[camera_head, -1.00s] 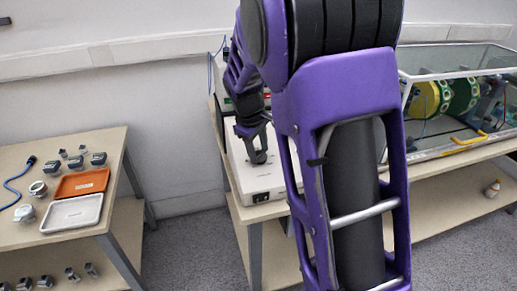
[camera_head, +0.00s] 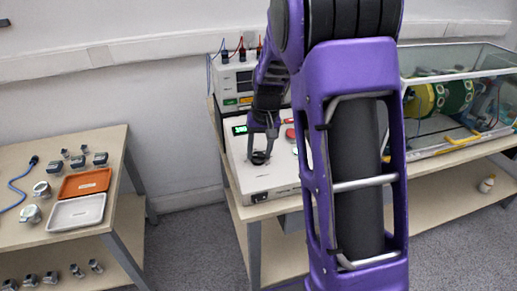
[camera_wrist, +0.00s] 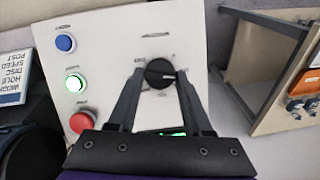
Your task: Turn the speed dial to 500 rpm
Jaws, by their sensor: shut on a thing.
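The speed dial (camera_wrist: 160,73) is a round black knob with a pale pointer line on a white control box (camera_head: 272,180). In the wrist view its pointer line lies roughly toward the right finger; the printed scale is too small to read. My gripper (camera_wrist: 160,78) is shut on the dial, one finger on each side. In the head view my gripper (camera_head: 262,156) reaches down onto the dial (camera_head: 259,158) from above. A green lit display (camera_head: 240,130) shows at the box's back left, its digits unreadable; its edge is mostly hidden behind my gripper in the wrist view.
The box also carries a blue button (camera_wrist: 65,43), a lit green button (camera_wrist: 75,83) and a red button (camera_wrist: 82,121). An instrument (camera_head: 236,78) with cables stands behind it. A glass-cased rotor rig (camera_head: 460,100) is at right. A side table (camera_head: 30,235) with trays is at left.

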